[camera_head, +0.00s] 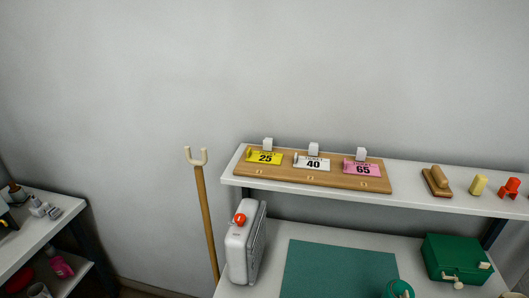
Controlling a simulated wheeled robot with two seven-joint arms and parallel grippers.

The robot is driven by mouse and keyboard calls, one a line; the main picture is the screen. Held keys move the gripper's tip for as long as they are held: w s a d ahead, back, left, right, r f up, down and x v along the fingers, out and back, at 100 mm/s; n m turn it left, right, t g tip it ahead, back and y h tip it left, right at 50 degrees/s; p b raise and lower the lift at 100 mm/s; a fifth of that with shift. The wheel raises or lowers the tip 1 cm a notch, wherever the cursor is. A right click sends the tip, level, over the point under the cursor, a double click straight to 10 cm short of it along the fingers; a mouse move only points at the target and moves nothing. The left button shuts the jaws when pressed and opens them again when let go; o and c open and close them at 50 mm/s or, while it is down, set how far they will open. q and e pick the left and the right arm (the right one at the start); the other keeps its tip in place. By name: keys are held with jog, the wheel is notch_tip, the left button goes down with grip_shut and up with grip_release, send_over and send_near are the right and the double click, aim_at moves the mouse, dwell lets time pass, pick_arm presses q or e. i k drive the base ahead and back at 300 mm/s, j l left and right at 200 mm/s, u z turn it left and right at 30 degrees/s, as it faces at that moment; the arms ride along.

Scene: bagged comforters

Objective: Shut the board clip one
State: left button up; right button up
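A wooden board (290,172) lies on the upper white shelf. It carries a yellow tag marked 25 (264,158), a white tag marked 40 (313,163) and a pink tag marked 65 (362,169). Behind the tags stand three small white clip parts: the left one (268,143), the middle one (314,149) and the right one (361,154). They look raised above the tags, but they are too small to tell surely whether each clip is open. Small labels on the board's front edge are hard to read. Neither of my grippers is in view.
A wooden brush (436,181), a yellow piece (479,185) and a red-orange piece (510,188) stand on the upper shelf (410,182). A forked pole (206,220) stands left.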

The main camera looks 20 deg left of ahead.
aim_at(267, 143)
jog(key=k+z, duration=0.1)
jog(key=z, duration=0.25)
jog(key=k+z, duration=0.1)
jog(key=z, duration=0.25)
jog(key=k+l+z, duration=0.1)
jog(key=z, duration=0.25)
jog(key=j+z, duration=0.15)
jog(key=j, duration=0.35)
jog(key=k+j+z, duration=0.15)
jog(key=j, duration=0.35)
jog(key=j+z, duration=0.2)
jog(key=j, duration=0.25)
jog(key=k+j+z, duration=0.15)
jog(key=j, duration=0.35)
